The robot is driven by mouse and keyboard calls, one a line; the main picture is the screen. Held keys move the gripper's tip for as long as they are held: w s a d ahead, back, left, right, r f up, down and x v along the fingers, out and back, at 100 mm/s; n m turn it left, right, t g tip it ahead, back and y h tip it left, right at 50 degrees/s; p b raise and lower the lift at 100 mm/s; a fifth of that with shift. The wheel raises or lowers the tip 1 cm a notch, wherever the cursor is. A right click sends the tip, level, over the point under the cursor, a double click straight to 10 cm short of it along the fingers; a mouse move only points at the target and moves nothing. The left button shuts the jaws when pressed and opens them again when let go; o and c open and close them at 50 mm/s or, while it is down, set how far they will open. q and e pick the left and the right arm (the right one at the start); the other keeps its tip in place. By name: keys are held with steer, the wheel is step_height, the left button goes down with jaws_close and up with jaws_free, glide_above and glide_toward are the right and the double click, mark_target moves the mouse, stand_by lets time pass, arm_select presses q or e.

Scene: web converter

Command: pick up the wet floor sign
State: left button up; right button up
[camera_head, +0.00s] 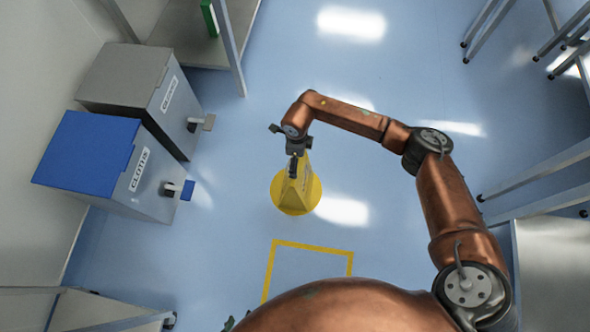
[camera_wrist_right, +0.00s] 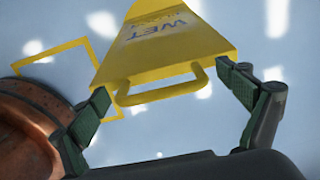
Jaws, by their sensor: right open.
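The yellow wet floor sign (camera_head: 298,192) stands upright on the blue floor on a round yellow base. The right wrist view shows its yellow panel (camera_wrist_right: 165,45) with "WET" lettering and its handle loop (camera_wrist_right: 165,92). My right gripper (camera_head: 293,168) is above the sign's top in the head view. In the right wrist view my right gripper (camera_wrist_right: 168,92) is open, with one finger on each side of the handle and not closed on it. A small dark green part at the bottom edge of the head view may belong to my left gripper (camera_head: 229,323); its jaws are hidden.
A grey bin (camera_head: 125,75) and a blue-lidded cloths bin (camera_head: 90,150) stand at left. A yellow outlined square (camera_head: 313,246) marks the floor nearer to me. Metal table frames (camera_head: 540,170) line the right side. Floor around the sign is clear.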

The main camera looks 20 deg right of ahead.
steer(key=shift+a, duration=0.1)
steer(key=c, duration=2.2)
